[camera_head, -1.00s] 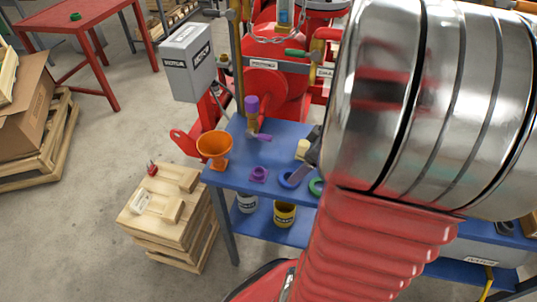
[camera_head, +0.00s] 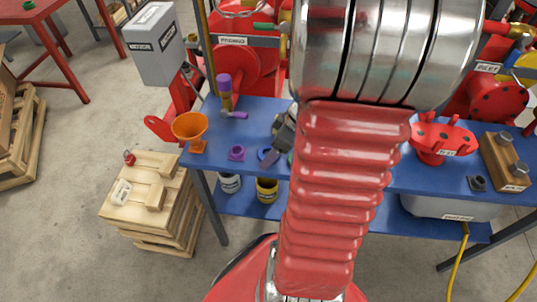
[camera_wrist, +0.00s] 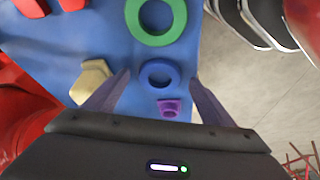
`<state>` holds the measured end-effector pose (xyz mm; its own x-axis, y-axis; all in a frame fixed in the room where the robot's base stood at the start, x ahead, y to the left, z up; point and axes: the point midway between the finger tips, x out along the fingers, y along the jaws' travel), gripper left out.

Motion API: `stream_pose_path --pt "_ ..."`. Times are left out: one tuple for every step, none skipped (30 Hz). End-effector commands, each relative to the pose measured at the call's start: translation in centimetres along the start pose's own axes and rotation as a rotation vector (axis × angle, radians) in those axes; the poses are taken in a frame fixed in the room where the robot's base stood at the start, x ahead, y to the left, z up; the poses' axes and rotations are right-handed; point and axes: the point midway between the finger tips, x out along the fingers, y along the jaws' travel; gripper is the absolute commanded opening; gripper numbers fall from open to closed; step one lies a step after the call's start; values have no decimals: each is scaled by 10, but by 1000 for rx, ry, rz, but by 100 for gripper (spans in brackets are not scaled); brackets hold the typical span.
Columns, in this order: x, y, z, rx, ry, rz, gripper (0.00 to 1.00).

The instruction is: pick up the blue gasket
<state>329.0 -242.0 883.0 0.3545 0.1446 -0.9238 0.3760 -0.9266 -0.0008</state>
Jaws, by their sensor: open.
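The blue gasket (camera_wrist: 145,76) is a flat ring lying on the blue bench top (camera_wrist: 60,35). In the wrist view it sits between and slightly beyond my open gripper's fingertips (camera_wrist: 162,80), with no finger touching it visibly. In the head view the gasket (camera_head: 263,153) is partly hidden behind my gripper (camera_head: 272,157), which is low over the bench.
A green ring (camera_wrist: 150,40) lies just beyond the gasket and a purple flanged part (camera_wrist: 168,106) on the near side. A yellow hexagonal piece (camera_wrist: 88,82) is by the left finger. An orange funnel (camera_head: 190,128) stands at the bench's left end.

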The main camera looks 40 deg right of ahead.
Motion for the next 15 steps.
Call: stream_pose_path --pt "4 0 0 0 0 -2 77" --pt "5 0 0 0 0 -1 77" --pt "6 0 0 0 0 0 77" --pt "7 0 0 0 0 1 77" --pt "7 0 0 0 0 1 77" --pt "7 0 0 0 0 1 77" --pt "7 0 0 0 0 1 77" --pt "7 0 0 0 0 1 77" --pt "7 0 0 0 0 1 77" --pt "7 0 0 0 0 1 77" --pt "7 0 0 0 0 1 77" --pt "7 0 0 0 0 1 77" --pt "7 0 0 0 0 1 77" --pt "6 0 0 0 0 1 77" --pt "6 0 0 0 0 1 77"
